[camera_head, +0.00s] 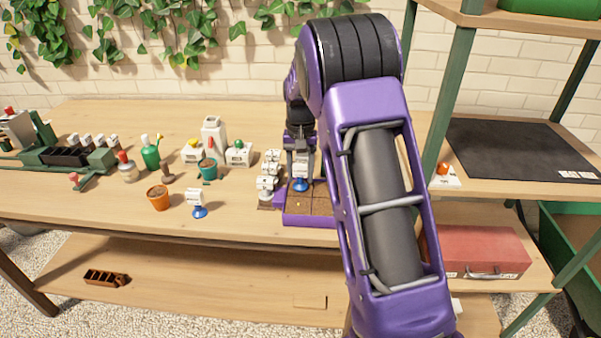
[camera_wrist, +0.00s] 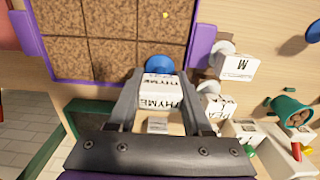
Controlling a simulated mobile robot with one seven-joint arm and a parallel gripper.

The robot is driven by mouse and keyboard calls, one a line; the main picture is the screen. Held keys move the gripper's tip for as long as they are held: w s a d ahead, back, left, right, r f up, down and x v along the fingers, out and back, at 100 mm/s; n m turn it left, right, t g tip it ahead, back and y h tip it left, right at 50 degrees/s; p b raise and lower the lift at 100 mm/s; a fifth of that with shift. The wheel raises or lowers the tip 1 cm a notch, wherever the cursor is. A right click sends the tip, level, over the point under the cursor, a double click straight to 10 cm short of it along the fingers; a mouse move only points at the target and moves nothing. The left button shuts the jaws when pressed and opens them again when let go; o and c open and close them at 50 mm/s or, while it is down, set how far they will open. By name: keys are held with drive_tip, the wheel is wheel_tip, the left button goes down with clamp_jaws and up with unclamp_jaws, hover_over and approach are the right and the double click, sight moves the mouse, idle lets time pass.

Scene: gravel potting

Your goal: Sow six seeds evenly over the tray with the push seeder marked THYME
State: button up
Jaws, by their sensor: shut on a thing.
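My gripper (camera_head: 300,160) is shut on the push seeder marked THYME (camera_wrist: 160,88), a white block with a blue round foot. In the wrist view my gripper (camera_wrist: 157,82) has one finger on each side of the block. The purple-rimmed tray (camera_head: 309,219) holds square cells of brown soil. The seeder is upright at the tray; its blue foot (camera_head: 300,185) shows over the soil in the head view. I cannot tell whether it touches the soil. A small yellow speck (camera_wrist: 165,15) lies on the soil in the wrist view. My arm hides part of the tray.
Several white seeders (camera_head: 268,183) stand close left of the tray; labels PEA (camera_wrist: 214,112) and M (camera_wrist: 238,65) show. Another blue-footed seeder (camera_head: 197,202) and a terracotta pot (camera_head: 158,197) stand further left. A green post (camera_head: 440,125) rises right of my arm.

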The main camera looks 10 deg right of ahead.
sight(301, 163)
idle(0.4)
drive_tip(key=shift+r+p, duration=1.45)
drive_tip(key=shift+r, duration=0.05)
